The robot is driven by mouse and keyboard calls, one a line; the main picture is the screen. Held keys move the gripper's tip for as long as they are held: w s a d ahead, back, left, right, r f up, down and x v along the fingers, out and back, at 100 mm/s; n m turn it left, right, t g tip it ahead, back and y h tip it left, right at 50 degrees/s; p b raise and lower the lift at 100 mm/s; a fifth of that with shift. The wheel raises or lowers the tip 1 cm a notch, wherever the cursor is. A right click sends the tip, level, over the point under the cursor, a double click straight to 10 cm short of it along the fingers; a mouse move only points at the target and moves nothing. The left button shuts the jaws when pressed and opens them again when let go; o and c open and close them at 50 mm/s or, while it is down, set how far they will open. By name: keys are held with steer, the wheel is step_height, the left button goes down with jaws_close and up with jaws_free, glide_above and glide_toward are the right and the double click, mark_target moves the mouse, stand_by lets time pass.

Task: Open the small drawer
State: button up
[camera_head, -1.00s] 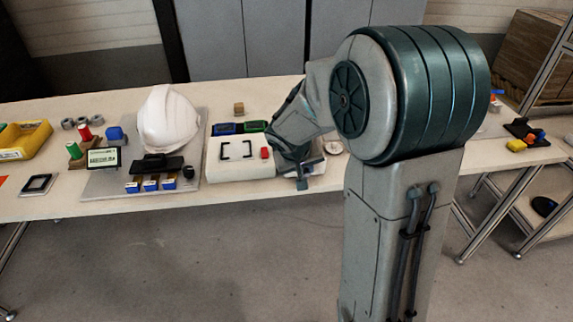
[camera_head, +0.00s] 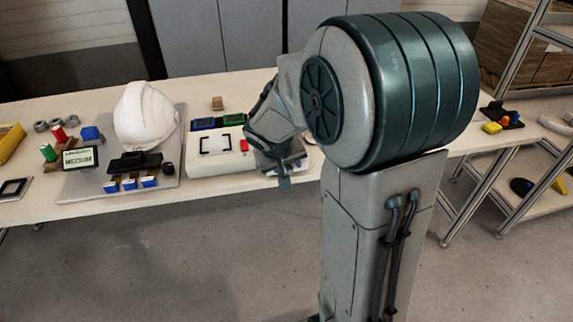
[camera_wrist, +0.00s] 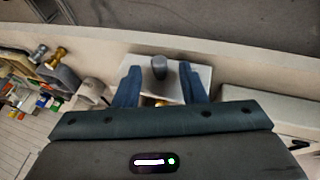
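My gripper (camera_wrist: 158,88) is open in the wrist view, with a blue finger on each side. A grey rounded knob (camera_wrist: 158,67) stands between the fingertips with a gap on either side. It sits by a pale flat plate (camera_wrist: 195,77), which may be part of the small drawer; I cannot tell for certain. A brass-coloured piece shows partly below it, mostly hidden by my gripper body. In the head view my gripper (camera_head: 284,181) is at the table's front edge, right of the white box (camera_head: 218,166). My arm hides most of what is there.
A white helmet (camera_head: 146,118) stands on a grey board (camera_head: 82,186) at left, with a sign (camera_head: 78,158) reading MEDIUM. The floor in front of the table is clear.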

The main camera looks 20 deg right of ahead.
steer(key=p+v, duration=0.1)
steer(key=v, duration=1.2)
steer(key=shift+r+p, duration=0.35)
steer(key=shift+p, duration=0.05)
steer(key=shift+s, duration=0.1)
